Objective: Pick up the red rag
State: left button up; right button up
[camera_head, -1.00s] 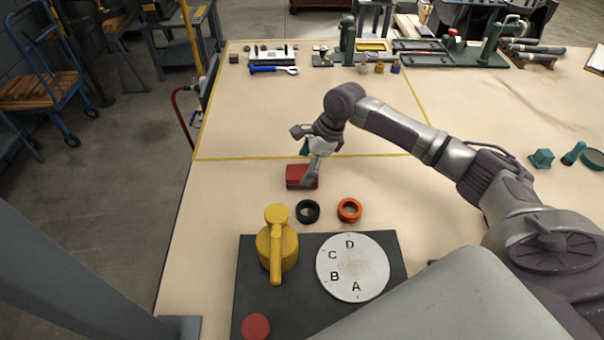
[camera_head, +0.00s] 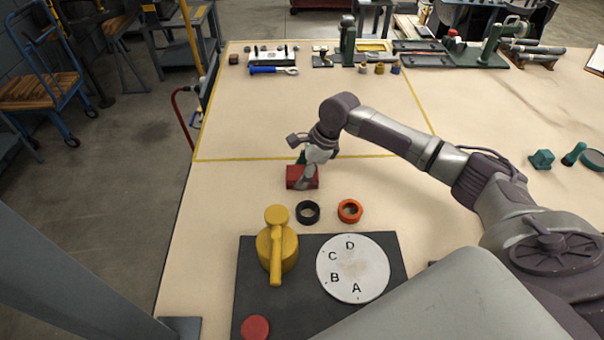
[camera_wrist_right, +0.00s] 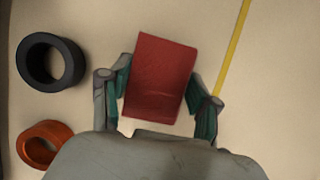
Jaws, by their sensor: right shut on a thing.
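The red rag (camera_head: 296,178) is a folded block just in front of the yellow line in the head view. In the right wrist view the rag (camera_wrist_right: 160,80) is between the two green-padded fingers. My right gripper (camera_head: 309,178) reaches it from above, and its fingers are shut on the rag's sides. It also shows in the right wrist view (camera_wrist_right: 162,95). Whether the rag is clear of the table I cannot tell for sure. My left gripper is not in view.
A black ring (camera_head: 308,203) and an orange ring (camera_head: 343,217) lie in front of the rag. A dark board (camera_head: 306,242) with a yellow handle (camera_head: 276,245) and a lettered disc (camera_head: 352,267) is nearer. Tools line the back; the table's middle is clear.

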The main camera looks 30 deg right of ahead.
aim_at(295, 171)
notch_tip(295, 171, up, 4)
jog(key=shift+w+f, duration=0.1)
jog(key=w+a+r+b, duration=0.1)
jog(key=w+a+r, duration=0.2)
jog(key=w+r, duration=0.4)
jog(key=w, duration=0.4)
jog(key=shift+b, duration=0.35)
jog(key=shift+w+r, duration=0.1)
